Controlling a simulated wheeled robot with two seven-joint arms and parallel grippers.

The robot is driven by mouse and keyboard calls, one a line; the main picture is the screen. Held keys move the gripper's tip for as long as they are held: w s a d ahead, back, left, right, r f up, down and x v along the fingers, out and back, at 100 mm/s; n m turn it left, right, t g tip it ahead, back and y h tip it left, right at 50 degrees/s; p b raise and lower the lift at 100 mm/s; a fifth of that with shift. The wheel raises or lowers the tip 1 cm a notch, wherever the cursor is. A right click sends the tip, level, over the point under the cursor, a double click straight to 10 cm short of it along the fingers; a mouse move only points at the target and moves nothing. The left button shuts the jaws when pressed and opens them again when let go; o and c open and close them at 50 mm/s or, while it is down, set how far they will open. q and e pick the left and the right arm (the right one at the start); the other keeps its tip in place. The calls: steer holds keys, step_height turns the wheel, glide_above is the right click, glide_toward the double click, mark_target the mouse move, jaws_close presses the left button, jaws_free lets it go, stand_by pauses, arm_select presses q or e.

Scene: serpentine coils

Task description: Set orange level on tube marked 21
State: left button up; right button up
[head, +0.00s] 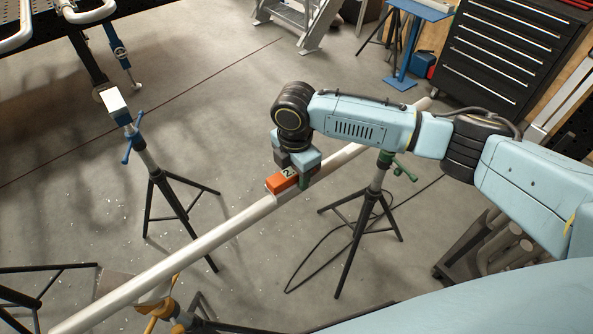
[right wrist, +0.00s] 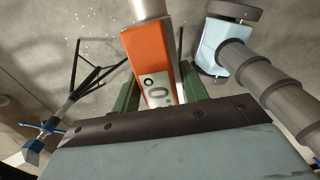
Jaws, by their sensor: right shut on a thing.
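The orange level (head: 280,183) is a small block with a pale label, partly hidden by my gripper. My right gripper (head: 300,170) is shut on it from above. In the right wrist view, the level (right wrist: 147,48) lies between the green fingers of my right gripper (right wrist: 160,92). The long silvery tube (head: 205,243) runs from lower left to upper right under the level. The level lines up with it; I cannot tell whether they touch. The tube also shows in the right wrist view (right wrist: 152,8). No mark 21 is readable on it. My left gripper is not in view.
A black tripod stand with a green clamp (head: 384,160) stands by the tube's right part. A yellow clamp (head: 162,312) is at its lower left. A blue-handled stand (head: 150,160) is at left. A black drawer cabinet (head: 510,48) is at the back right. Bare floor lies between the stands.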

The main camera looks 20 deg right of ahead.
mark_target(296, 180)
steer(key=shift+f+b, duration=0.4)
steer(key=shift+f, duration=0.8)
jaws_close()
steer(key=shift+w, duration=0.15)
steer(key=shift+f, duration=0.35)
stand_by(0.4)
steer(key=shift+w+f, duration=0.15)
steer(key=shift+w, duration=0.15)
steer(key=shift+w+f, duration=0.1)
steer(key=shift+w, duration=0.15)
steer(key=shift+s, duration=0.1)
steer(key=shift+f+b, duration=0.15)
steer(key=shift+b, duration=0.15)
stand_by(0.5)
